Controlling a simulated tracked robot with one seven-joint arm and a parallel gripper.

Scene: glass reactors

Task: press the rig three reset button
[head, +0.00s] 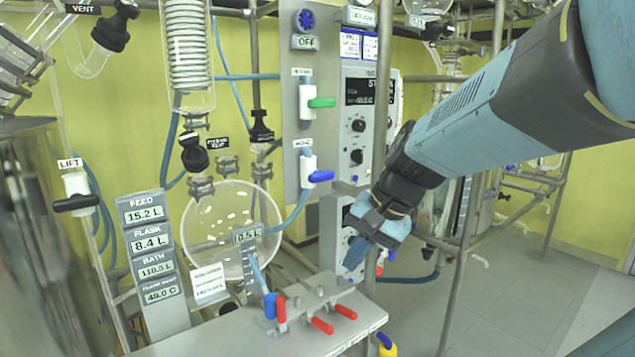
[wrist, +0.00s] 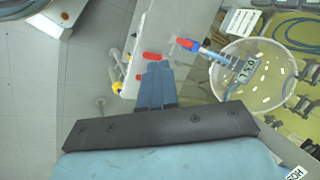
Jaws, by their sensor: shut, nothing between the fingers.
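My gripper (head: 354,262) is shut and empty in the head view. It points down in front of the lower part of a grey control box (head: 330,235), to the right of the glass vessel. Its blue fingers also show in the wrist view (wrist: 156,72), close together, seemingly over the edge of the grey bench with red handles. I cannot make out a button labelled reset or a rig three label. The upper control panel (head: 358,105) has a display and black knobs. The lower box is partly hidden by my gripper.
A grey bench (head: 215,335) with red-handled valves (head: 322,325) stands in front. A round glass vessel (head: 215,260) is behind it, and a metal post (head: 380,90) rises beside my gripper. Readout plates (head: 147,212) stand at left. Open floor (head: 510,300) lies at right.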

